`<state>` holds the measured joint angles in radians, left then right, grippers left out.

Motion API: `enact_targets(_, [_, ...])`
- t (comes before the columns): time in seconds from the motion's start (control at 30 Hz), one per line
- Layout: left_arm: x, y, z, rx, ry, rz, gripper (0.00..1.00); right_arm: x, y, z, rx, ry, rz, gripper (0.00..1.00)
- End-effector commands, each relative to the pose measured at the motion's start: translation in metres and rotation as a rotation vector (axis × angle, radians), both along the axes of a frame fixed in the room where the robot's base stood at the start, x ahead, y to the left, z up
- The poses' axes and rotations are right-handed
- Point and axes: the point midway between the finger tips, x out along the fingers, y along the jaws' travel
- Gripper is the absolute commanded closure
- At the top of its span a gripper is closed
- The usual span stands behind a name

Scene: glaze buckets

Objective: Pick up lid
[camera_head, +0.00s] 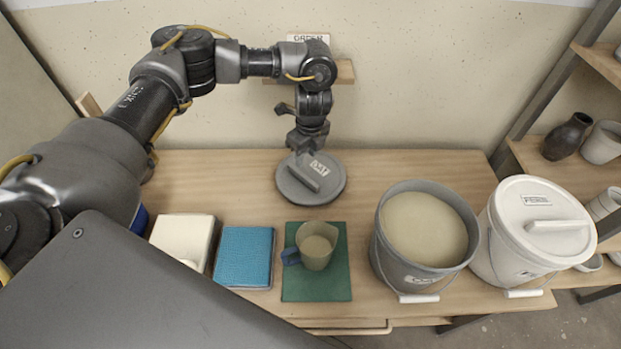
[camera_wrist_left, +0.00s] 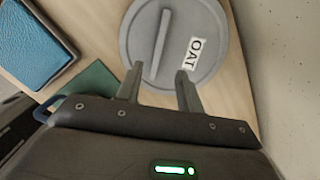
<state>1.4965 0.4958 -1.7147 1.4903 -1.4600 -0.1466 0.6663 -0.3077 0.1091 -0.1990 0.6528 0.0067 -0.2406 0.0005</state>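The grey round lid (camera_head: 326,192) lies on the wooden table, near the wall. It has a raised bar handle and a label reading OAT, clear in the left wrist view, where the lid (camera_wrist_left: 203,33) fills the upper middle. My left gripper (camera_head: 304,150) is above the lid's far side. In the left wrist view its two fingers (camera_wrist_left: 158,82) are apart with nothing between them, and the bar handle lies beyond the fingertips. An open grey bucket (camera_head: 424,230) of beige glaze stands to the right. My right gripper is not in either view.
A white bucket with its lid on (camera_head: 537,228) stands at the right. A cup (camera_head: 317,253) sits on a green mat (camera_head: 298,291). A blue book-like item (camera_head: 243,257) and a white one (camera_head: 180,237) lie left of it. The wall (camera_head: 420,80) is close behind the lid.

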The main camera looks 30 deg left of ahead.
Motion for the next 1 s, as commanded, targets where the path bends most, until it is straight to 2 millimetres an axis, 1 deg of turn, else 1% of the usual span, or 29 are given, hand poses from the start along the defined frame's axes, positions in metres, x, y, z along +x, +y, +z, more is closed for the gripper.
enact_targets(0.03, [-0.001, 0.002, -0.012, 0.0, 0.004, 0.002, 0.63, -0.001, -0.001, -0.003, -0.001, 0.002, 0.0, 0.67])
enact_targets(0.1, [-0.001, 0.003, -0.023, -0.001, 0.004, 0.003, 0.63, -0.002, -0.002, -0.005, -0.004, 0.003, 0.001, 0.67])
enact_targets(0.2, [0.0, 0.004, -0.035, -0.001, 0.003, 0.001, 0.63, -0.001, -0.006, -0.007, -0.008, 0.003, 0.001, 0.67])
enact_targets(0.3, [0.001, 0.005, -0.04, 0.001, 0.002, 0.001, 0.63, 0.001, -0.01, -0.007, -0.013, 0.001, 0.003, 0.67])
enact_targets(0.47, [0.001, 0.005, -0.043, 0.001, 0.002, 0.0, 0.63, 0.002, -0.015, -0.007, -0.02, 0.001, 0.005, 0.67])
enact_targets(0.57, [0.0, 0.006, -0.055, 0.001, 0.005, 0.002, 0.63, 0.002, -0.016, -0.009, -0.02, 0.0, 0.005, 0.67])
enact_targets(0.7, [-0.001, 0.008, -0.077, 0.0, 0.005, 0.003, 0.63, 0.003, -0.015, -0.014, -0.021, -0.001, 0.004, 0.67])
enact_targets(0.8, [0.0, 0.01, -0.089, 0.0, 0.003, 0.002, 0.63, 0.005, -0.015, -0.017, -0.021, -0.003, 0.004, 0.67])
enact_targets(1.0, [0.001, 0.011, -0.093, 0.001, 0.001, 0.0, 0.63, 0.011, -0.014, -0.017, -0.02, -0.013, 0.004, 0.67])
